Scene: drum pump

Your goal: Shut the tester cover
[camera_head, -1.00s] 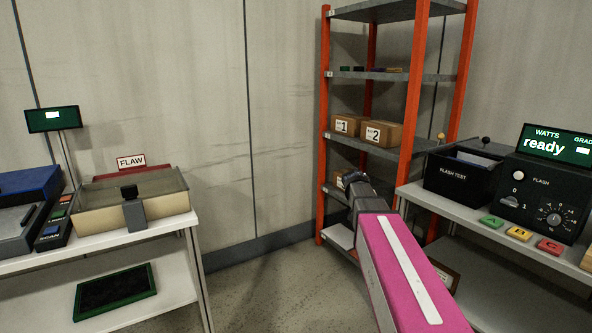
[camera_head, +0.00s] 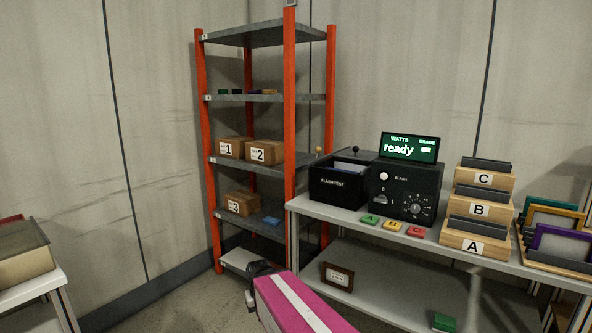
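The flash tester is a black box labelled FLASH TEST (camera_head: 338,192) on the right-hand bench, joined to a black control unit (camera_head: 405,188) with a dial. The box looks open at the top, with a pale grey surface inside. Its dark cover (camera_head: 366,155) appears raised at the back; a black knob stands above it. The screen (camera_head: 409,147) reads "ready". My gripper (camera_head: 256,273) is the dark end of my pink arm, low in the picture and in front of the bench, well apart from the tester.
Orange-post shelving (camera_head: 290,120) with numbered boxes stands left of the bench. Coloured tiles A, B, C (camera_head: 394,226), wooden stands (camera_head: 475,243) and framed panels (camera_head: 562,243) fill the bench top (camera_head: 330,208). Another bench (camera_head: 30,285) is at the far left. Floor is clear between.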

